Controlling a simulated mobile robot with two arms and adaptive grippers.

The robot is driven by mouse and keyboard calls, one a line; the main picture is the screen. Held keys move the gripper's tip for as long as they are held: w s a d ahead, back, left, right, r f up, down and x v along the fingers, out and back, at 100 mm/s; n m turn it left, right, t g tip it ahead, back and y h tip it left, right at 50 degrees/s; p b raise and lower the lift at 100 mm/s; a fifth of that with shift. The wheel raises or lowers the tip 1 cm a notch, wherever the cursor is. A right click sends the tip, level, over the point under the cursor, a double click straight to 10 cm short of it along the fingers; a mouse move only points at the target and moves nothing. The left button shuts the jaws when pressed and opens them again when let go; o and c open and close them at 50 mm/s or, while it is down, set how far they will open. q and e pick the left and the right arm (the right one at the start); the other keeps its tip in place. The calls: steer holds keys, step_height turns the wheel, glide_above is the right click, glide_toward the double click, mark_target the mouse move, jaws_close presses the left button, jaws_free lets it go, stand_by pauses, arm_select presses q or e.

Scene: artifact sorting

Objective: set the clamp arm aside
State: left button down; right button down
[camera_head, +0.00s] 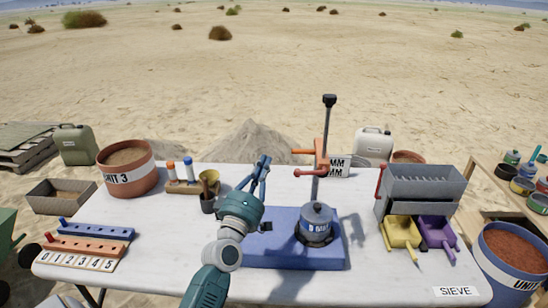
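The clamp arm (321,162) is an orange piece with side handles on an upright dark post (327,130). The post has a black knob on top and rises behind a blue base plate (270,255). A dark grey lidded pot labelled with a band (317,226) stands on the plate, below the clamp arm. My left gripper (264,160) has blue fingers pointing away and up, to the left of the clamp arm and apart from it. My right gripper is not in view.
A grey sieve box (424,186) with yellow (401,236) and purple (437,234) scoops stands at the right. A terracotta pot (128,180), a tube rack (190,186) and numbered racks (88,246) are at the left.

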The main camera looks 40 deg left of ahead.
mark_target(308, 153)
arm_select(q)
steer(key=w+d+p, duration=0.1)
steer(key=w+p, duration=0.1)
steer(key=w, duration=0.5)
steer(key=shift+w+r+p, duration=0.2)
steer(key=shift+r+p, duration=0.15)
steer(key=shift+r, duration=0.1)
